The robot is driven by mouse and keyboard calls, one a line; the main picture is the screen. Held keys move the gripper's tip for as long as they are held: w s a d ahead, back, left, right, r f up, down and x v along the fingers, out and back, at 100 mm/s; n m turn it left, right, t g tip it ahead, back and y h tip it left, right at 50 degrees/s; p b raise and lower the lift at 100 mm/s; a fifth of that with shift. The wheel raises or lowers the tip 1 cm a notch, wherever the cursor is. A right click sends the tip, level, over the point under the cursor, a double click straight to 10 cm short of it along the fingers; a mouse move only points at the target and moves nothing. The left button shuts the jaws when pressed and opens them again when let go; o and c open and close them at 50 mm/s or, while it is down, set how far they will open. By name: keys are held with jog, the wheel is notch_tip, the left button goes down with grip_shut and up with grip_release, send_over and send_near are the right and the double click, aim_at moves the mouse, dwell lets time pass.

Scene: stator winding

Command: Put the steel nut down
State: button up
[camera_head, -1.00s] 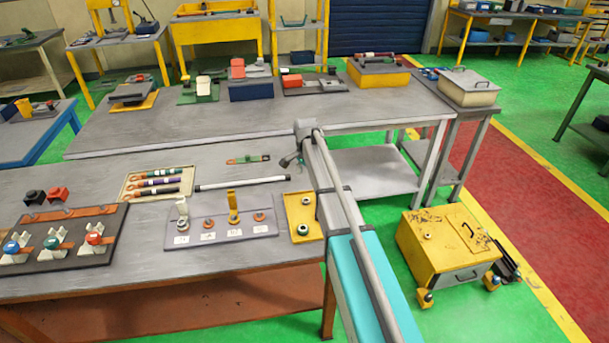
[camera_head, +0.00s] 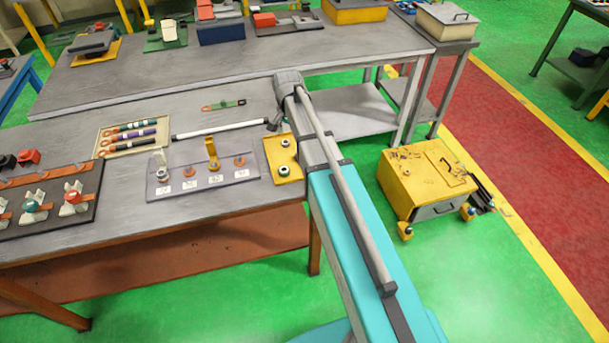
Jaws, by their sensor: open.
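A yellow tray (camera_head: 270,150) lies at the right end of the near bench and holds two small nut-like metal rings, an upper one (camera_head: 285,142) and a lower one (camera_head: 284,170). I cannot tell which is the steel nut. My gripper (camera_head: 272,125) is small in view at the end of my arm, just above the tray's far edge in the picture. It is open, and I see nothing held in it. Its fingers are dark and partly hidden by the arm. A grey labelled board (camera_head: 225,180) left of the tray carries small rings and two upright lugs.
A white rod (camera_head: 220,130) lies behind the board. A beige tray of coloured rods (camera_head: 112,149) and a dark fixture (camera_head: 50,215) with red and green knobs are on the left. A yellow cabinet (camera_head: 410,170) stands on the floor to the right.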

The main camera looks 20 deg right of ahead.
jog(key=s+n, duration=0.8)
jog(key=s, duration=1.2)
jog(key=shift+s+a, duration=0.2)
jog(key=shift+s, duration=0.1)
